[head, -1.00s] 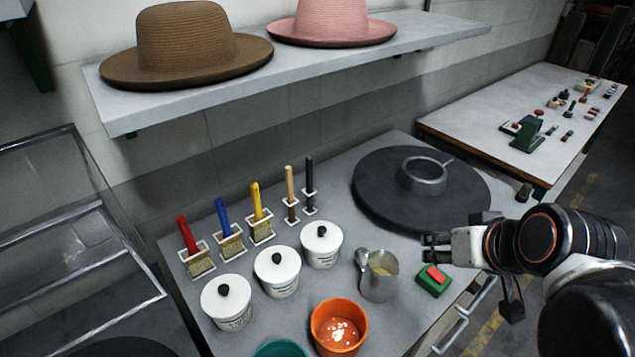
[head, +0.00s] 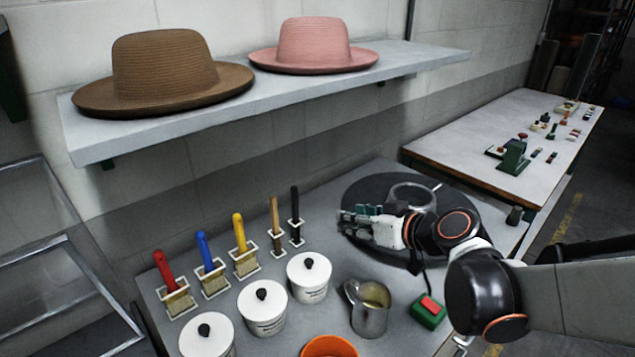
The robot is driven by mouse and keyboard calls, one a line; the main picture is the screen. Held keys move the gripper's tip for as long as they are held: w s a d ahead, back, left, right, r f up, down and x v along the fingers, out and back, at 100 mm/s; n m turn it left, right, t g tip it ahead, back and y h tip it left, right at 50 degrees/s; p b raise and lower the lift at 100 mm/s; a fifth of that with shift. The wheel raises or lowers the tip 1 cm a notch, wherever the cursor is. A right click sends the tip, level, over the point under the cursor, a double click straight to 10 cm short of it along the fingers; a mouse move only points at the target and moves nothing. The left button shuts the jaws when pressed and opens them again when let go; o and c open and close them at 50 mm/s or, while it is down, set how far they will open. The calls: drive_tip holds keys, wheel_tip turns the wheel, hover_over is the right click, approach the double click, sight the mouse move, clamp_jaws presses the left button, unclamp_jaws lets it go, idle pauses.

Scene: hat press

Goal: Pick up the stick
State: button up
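Two slim upright sticks stand in small white square holders at the back of the grey table. One is a tan wooden stick (head: 275,213) and the other is a black stick (head: 295,205); the frames do not show which one the task means. My gripper (head: 346,221) is to the right of the black stick, apart from it, in front of the dark round plate. Its fingers point left, with a gap between them and nothing held.
Red (head: 164,268), blue (head: 203,245) and yellow (head: 239,232) handled brushes stand left of the sticks. White lidded pots (head: 308,282), a metal jug (head: 369,318), an orange cup (head: 328,347) and a red-green button box (head: 428,312) sit in front. A hat shelf (head: 250,100) overhangs behind.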

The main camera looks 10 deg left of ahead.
drive_tip(key=w+a+f+n+t+y+b, duration=0.2)
drive_tip(key=w+a+f+y, duration=0.2)
drive_tip(key=w+a+f, duration=0.25)
approach(297, 200)
drive_tip(key=shift+n+t+y, duration=0.3)
drive_tip(key=shift+t, duration=0.1)
drive_tip(key=w+a, duration=0.1)
drive_tip(key=w+a+f, duration=0.1)
drive_tip(key=a, duration=0.1)
drive_tip(key=shift+w+a+f+b, duration=0.15)
drive_tip(key=shift+w+a+b, duration=0.15)
drive_tip(key=shift+w+b, duration=0.1)
drive_tip(key=b+x, duration=0.2)
drive_tip(key=x, duration=0.3)
drive_tip(key=shift+a, duration=0.1)
drive_tip(key=shift+w+a, duration=0.4)
drive_tip(key=shift+w, duration=0.05)
clamp_jaws()
